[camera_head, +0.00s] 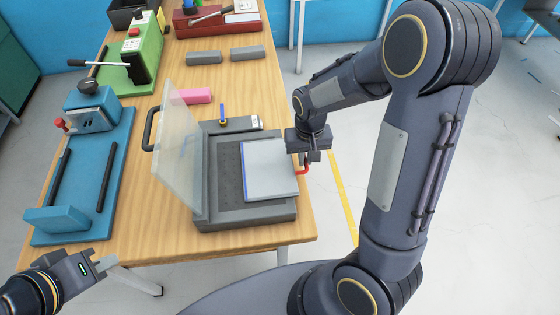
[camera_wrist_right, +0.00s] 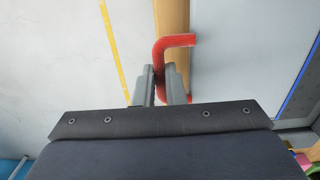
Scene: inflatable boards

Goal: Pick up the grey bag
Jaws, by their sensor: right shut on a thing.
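The grey bag (camera_head: 271,170) is a flat light-grey sheet with a blue strip along its left edge. It lies over the dark bed of the open grey machine (camera_head: 223,218). A red C-shaped handle (camera_head: 303,170) shows at its right edge, and its ends meet the bag's edge in the right wrist view (camera_wrist_right: 161,52). My right gripper (camera_head: 304,160) is shut on the red handle, with its fingers (camera_wrist_right: 160,88) on either side of it. My left gripper (camera_head: 101,262) is open and empty, low at the left, away from the bag.
The machine's clear lid (camera_head: 180,150) stands raised on the left. A blue device (camera_head: 90,160) and a green press (camera_head: 135,55) stand along the wooden table's (camera_head: 185,235) left side. A pink block (camera_head: 195,96) and two grey blocks (camera_head: 204,57) lie behind. Floor is clear right of the table.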

